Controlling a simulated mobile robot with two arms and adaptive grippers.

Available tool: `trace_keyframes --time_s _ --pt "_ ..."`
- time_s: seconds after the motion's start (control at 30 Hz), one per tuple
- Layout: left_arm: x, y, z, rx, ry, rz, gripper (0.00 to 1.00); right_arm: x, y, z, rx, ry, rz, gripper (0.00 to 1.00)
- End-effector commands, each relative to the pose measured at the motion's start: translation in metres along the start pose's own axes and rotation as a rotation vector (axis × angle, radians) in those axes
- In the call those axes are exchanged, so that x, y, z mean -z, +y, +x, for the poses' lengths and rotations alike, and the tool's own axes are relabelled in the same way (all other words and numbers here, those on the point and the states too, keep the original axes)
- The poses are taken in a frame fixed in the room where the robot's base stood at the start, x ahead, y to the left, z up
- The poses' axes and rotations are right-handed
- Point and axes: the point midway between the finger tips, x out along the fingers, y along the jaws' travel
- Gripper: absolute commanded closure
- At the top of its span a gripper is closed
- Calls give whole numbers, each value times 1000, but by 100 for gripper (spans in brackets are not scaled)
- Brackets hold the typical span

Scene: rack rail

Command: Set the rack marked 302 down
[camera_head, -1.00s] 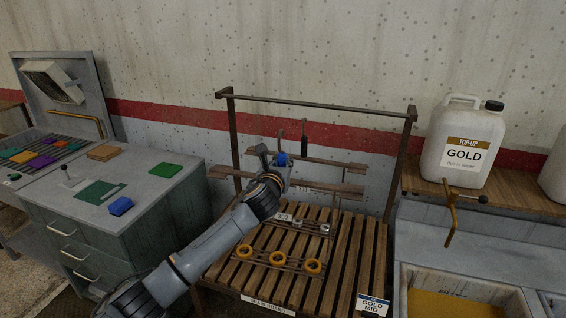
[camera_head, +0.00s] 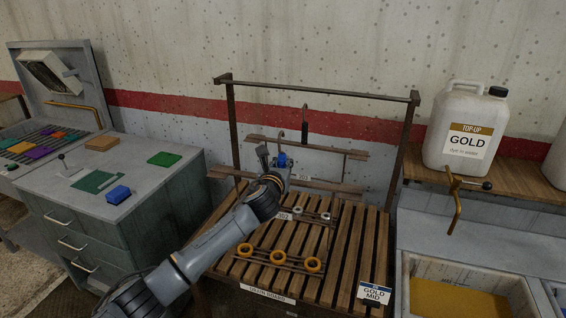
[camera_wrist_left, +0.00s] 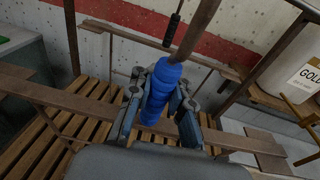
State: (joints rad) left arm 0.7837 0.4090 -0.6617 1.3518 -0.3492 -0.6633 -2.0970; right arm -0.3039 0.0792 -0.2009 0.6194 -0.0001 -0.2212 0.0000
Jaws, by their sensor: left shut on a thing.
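My left gripper (camera_head: 276,160) is shut on a blue grip (camera_wrist_left: 160,95), with a dark hook rising above it. The grip appears to belong to a rack (camera_head: 270,250) of thin dark bars, hanging below my gripper. This rack carries grey rings (camera_head: 312,214) above and gold rings (camera_head: 278,257) below. Its small white tag (camera_head: 284,216) is too small to read surely. The rack is in front of the slatted drain board (camera_head: 345,260); I cannot tell whether they touch. My arm hides part of the rack. My right gripper is not in view.
A dark overhead rail (camera_head: 320,92) spans the board. A black grip (camera_head: 304,121) hangs behind, near wooden bars (camera_head: 300,146). A gold-filled tank (camera_head: 455,302) and a white jug (camera_head: 465,130) stand right; a grey cabinet (camera_head: 95,215) stands left.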

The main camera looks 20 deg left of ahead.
Motion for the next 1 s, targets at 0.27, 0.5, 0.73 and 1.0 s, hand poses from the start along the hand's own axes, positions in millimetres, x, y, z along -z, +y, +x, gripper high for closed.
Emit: trace_keyframes --time_s 0.27,0.5,0.73,1.0 --pt "0 0 0 1 -5 0 100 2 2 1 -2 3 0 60" --pt "2 0 0 1 -5 0 74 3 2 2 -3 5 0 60" --pt "4 0 0 0 -2 0 54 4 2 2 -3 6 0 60" --pt "7 0 0 -1 3 1 17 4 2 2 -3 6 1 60"
